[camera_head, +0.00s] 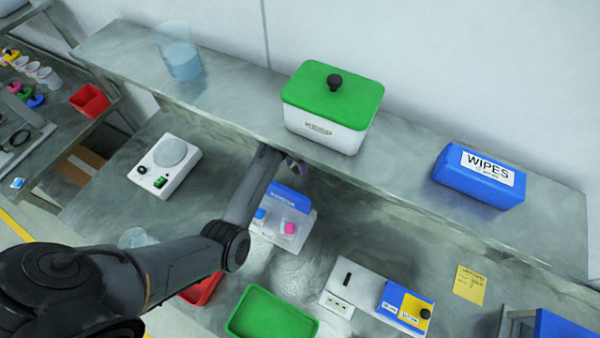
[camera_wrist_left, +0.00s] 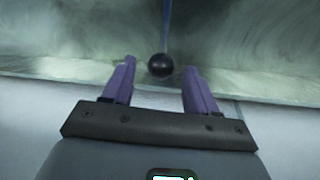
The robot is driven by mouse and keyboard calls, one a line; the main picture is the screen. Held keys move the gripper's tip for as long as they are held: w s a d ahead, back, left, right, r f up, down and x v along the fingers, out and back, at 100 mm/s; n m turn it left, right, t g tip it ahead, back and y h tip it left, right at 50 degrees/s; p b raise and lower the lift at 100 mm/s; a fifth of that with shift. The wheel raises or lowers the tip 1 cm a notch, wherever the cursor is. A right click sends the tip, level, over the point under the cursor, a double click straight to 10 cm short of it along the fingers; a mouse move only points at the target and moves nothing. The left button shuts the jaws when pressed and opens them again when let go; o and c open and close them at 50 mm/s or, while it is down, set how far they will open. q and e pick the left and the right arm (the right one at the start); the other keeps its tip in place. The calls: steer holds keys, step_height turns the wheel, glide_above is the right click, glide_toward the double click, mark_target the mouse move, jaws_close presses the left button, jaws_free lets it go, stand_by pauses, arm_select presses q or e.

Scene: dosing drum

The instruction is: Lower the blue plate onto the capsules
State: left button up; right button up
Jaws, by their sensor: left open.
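My left gripper (camera_head: 294,165) reaches in under the shelf edge in the head view, above a small white station with a blue panel (camera_head: 286,197). Whether this panel is the blue plate I cannot tell for sure. A blue piece (camera_head: 261,214) and a pink piece (camera_head: 290,228) show on the station's front; they may be capsules. In the left wrist view the gripper (camera_wrist_left: 159,67) is open. A black ball knob (camera_wrist_left: 160,66) sits between or just beyond its fingertips, with a thin blue strip (camera_wrist_left: 165,25) running from it. Contact is unclear. My right gripper is out of view.
A shelf (camera_head: 410,180) overhangs the bench, holding a green-lidded box (camera_head: 335,105) and a blue wipes box (camera_head: 479,178). Below stand a scale (camera_head: 165,168), a green tray (camera_head: 272,314), a red tray (camera_head: 204,289) and a white device with a blue-yellow panel (camera_head: 405,304).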

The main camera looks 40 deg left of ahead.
mark_target(291, 182)
arm_select(q)
steer(key=shift+d+f, duration=0.25)
steer(key=shift+f, duration=1)
steer(key=shift+d+f, duration=0.2)
steer(key=shift+f, duration=1.05)
jaws_close()
